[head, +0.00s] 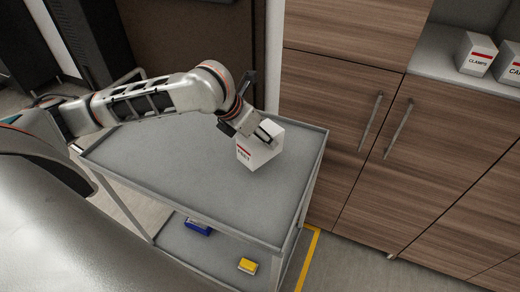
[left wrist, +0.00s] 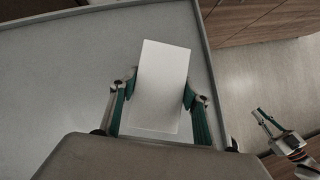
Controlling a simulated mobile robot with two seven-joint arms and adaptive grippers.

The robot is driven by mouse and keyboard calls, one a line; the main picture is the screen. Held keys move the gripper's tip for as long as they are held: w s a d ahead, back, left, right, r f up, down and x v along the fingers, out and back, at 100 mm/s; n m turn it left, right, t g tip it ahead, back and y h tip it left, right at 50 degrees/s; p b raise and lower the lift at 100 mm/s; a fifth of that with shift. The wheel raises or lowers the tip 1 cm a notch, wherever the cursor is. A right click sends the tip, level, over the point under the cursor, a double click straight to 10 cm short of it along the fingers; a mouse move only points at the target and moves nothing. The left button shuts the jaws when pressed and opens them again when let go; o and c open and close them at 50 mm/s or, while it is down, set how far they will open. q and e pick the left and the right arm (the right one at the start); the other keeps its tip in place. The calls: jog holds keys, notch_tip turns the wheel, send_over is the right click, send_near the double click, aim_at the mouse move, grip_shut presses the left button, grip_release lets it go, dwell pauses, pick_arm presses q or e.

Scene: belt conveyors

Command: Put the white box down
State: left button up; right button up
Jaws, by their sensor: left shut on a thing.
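The white box (head: 257,150) has a red stripe and dark lettering on one side. It is at the right part of the grey cart's top shelf (head: 180,155), inside the rim. I cannot tell whether its base touches the shelf. My left gripper (head: 254,136) reaches in from the left and is shut on the box. In the left wrist view the box's plain white face (left wrist: 160,85) sits between the two green-padded fingers. My right gripper (left wrist: 265,118) shows at the lower right of the left wrist view, away from the cart, its fingers apart and empty.
The cart's lower shelf holds a blue item (head: 198,227) and a yellow item (head: 248,265). Wooden cabinets (head: 335,100) stand close behind and right of the cart. Labelled white boxes (head: 477,55) sit on the counter. The top shelf's left and front are clear.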

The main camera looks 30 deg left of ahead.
pick_arm(q)
jog(key=shift+f, duration=0.65)
notch_tip(320, 180, down, 3)
jog(key=shift+f+b, duration=0.2)
jog(key=shift+b, duration=0.2)
jog(key=shift+f, duration=0.2)
pick_arm(e)
jog(key=shift+w+a+r+y, duration=0.25)
jog(key=shift+a+r+y, duration=0.05)
jog(key=shift+a, duration=0.3)
pick_arm(q)
jog(key=o, duration=1.4)
jog(key=shift+c, duration=0.2)
pick_arm(e)
jog(key=shift+d, duration=0.15)
pick_arm(q)
jog(key=shift+r, duration=0.15)
